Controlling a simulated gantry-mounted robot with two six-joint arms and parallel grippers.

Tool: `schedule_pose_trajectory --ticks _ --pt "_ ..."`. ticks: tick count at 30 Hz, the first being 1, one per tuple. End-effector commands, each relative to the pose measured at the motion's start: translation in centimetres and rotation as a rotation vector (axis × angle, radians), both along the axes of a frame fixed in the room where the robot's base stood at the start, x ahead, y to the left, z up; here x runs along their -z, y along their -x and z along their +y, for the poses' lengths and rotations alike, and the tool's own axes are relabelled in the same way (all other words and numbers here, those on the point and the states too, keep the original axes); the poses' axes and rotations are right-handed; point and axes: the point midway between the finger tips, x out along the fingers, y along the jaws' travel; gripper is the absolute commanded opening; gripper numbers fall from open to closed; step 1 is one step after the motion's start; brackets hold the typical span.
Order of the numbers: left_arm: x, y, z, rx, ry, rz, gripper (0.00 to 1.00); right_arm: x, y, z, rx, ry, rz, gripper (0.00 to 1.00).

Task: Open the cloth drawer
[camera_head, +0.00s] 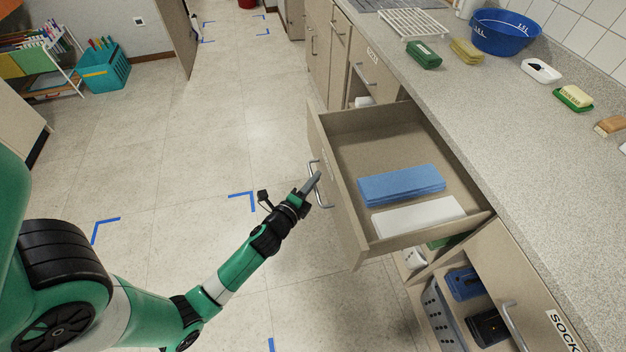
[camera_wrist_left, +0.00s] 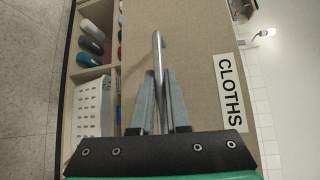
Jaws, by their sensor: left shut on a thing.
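The cloth drawer (camera_head: 335,185) stands pulled out from the counter in the head view. Folded blue cloths (camera_head: 400,185) and a white cloth stack (camera_head: 418,216) lie inside it. My left gripper (camera_head: 313,182) is at the metal bar handle (camera_head: 320,197) on the drawer's front. In the left wrist view, my left gripper (camera_wrist_left: 160,85) is shut on the handle (camera_wrist_left: 158,55), with one finger on each side of the bar. A label reading CLOTHS (camera_wrist_left: 230,92) is beside it on the drawer front. My right gripper is not in view.
Open shelves below the drawer hold a grey basket (camera_head: 440,315) and dark items. A blue basin (camera_head: 505,32), sponges and soaps stand on the countertop (camera_head: 480,110). The tiled floor (camera_head: 200,170) left of the drawer is clear.

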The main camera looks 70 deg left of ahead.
Motion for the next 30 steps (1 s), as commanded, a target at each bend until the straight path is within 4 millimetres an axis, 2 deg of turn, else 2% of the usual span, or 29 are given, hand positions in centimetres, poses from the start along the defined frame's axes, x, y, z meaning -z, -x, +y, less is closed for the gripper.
schedule_pose_trajectory --ticks 1,2,6,14,18,22,30 --pt "0.0 0.0 0.0 0.0 0.0 -0.001 0.0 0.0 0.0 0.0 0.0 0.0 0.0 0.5" --pt "0.0 0.0 0.0 0.0 0.0 -0.001 0.17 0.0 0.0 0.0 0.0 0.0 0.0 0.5" --pt "0.0 0.0 0.0 0.0 0.001 -0.001 0.42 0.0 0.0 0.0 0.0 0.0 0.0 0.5" --pt "0.0 0.0 0.0 0.0 0.0 0.0 0.43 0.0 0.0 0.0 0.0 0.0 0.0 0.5" --pt "-0.1 0.6 -0.5 0.001 -0.001 0.001 0.43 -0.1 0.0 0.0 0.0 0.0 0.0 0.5" --pt "-0.4 2.5 -2.0 0.002 0.0 0.003 0.43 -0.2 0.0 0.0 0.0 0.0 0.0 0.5" --pt "-1.0 7.4 -5.8 0.005 0.0 0.002 0.43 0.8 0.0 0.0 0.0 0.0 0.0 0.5"
